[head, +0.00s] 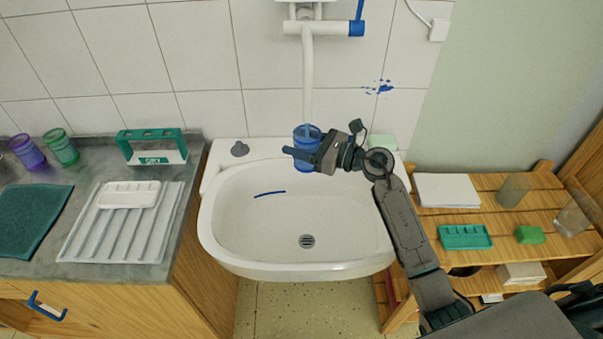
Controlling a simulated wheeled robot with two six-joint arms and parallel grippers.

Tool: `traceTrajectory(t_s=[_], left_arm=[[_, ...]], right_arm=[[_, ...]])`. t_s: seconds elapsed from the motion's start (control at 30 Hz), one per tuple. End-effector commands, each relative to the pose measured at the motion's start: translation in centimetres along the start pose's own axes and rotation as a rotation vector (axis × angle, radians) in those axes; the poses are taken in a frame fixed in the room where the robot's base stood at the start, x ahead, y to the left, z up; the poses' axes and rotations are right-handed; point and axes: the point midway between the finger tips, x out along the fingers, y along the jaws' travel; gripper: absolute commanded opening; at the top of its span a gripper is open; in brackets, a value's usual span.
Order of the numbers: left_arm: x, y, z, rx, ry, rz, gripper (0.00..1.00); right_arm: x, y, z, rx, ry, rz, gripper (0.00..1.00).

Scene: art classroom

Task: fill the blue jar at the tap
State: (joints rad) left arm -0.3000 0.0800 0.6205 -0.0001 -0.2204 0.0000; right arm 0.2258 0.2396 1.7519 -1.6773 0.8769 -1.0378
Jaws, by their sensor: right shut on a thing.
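The blue jar (307,134) is at the back of the white sink (220,232), below the spout of the tap (308,75). My right gripper (300,155) is shut on the jar, its fingers across the jar's front. The jar looks upright. The tap is white, with a blue-ended body and a blue lever (359,12) pointing up. I cannot tell whether water runs or what is in the jar. My left gripper is not in view.
A grey counter at left holds a purple jar (27,152), a green jar (61,147), a green rack (152,147) and a ribbed drainer (120,225). A wooden shelf at right holds paper (446,190), a green tray (465,237) and clear glasses (513,190).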

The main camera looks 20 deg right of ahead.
Motion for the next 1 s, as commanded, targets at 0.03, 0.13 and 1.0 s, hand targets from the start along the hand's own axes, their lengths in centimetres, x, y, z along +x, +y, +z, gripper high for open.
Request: traceTrajectory(t_s=[0.03, 0.13, 1.0], left_arm=[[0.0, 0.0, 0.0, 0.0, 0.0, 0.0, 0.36], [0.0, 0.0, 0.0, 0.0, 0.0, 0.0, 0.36], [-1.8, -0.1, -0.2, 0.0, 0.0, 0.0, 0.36]], right_arm=[[0.0, 0.0, 0.1, -0.001, -0.001, 0.0, 0.3], [0.0, 0.0, 0.1, -0.001, -0.001, 0.0, 0.3], [-1.2, 5.0, 0.2, 0.002, 0.0, 0.001, 0.3]])
